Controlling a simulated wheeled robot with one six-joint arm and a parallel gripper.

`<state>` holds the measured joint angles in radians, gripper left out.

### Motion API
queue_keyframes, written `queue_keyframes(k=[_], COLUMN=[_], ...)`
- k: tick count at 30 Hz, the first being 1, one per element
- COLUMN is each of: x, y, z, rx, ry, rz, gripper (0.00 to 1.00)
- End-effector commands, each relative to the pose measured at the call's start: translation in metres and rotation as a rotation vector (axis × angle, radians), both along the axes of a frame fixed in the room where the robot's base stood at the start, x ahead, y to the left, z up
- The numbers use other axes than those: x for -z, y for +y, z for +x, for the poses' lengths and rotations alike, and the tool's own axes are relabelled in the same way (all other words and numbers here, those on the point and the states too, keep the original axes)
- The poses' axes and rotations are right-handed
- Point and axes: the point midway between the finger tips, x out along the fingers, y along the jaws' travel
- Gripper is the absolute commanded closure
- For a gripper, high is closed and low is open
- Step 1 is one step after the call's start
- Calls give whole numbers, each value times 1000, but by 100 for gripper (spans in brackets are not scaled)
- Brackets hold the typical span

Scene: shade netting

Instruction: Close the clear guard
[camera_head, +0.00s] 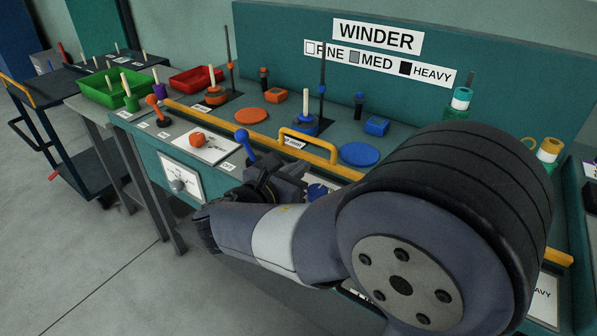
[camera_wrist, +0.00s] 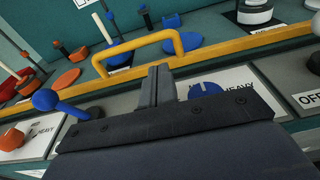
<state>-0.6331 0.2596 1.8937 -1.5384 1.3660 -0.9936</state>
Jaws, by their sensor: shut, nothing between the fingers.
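The clear guard shows as a long yellow edge bar (camera_head: 225,126) with a raised yellow handle (camera_head: 308,142) along the winder bench. Its see-through panel is hard to make out, so I cannot tell its angle. In the wrist view the yellow bar (camera_wrist: 245,48) crosses the picture, with the handle (camera_wrist: 142,46) just beyond my fingertips. My gripper (camera_head: 300,170) is shut and empty, at the near side of the bar, close below the handle. In the wrist view my gripper (camera_wrist: 158,72) points toward the bar. My arm hides part of the bar in the head view.
A blue-knobbed lever (camera_head: 242,137) stands left of my gripper, also in the wrist view (camera_wrist: 46,100). An orange-knobbed lever (camera_head: 152,101) is farther left. Behind the bar are spindles, an orange disc (camera_head: 251,115) and a blue disc (camera_head: 359,153). Green (camera_head: 106,95) and red trays are at the back left.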

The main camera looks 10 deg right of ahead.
Motion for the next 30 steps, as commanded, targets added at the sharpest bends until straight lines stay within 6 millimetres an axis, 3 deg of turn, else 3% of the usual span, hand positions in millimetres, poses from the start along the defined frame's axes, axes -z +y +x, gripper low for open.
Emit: queue_keyframes(k=[12,30], x=[11,10], y=[-44,-52], z=[43,52], rx=[4,0], ry=[0,0], rz=[1,1], gripper=[100,100])
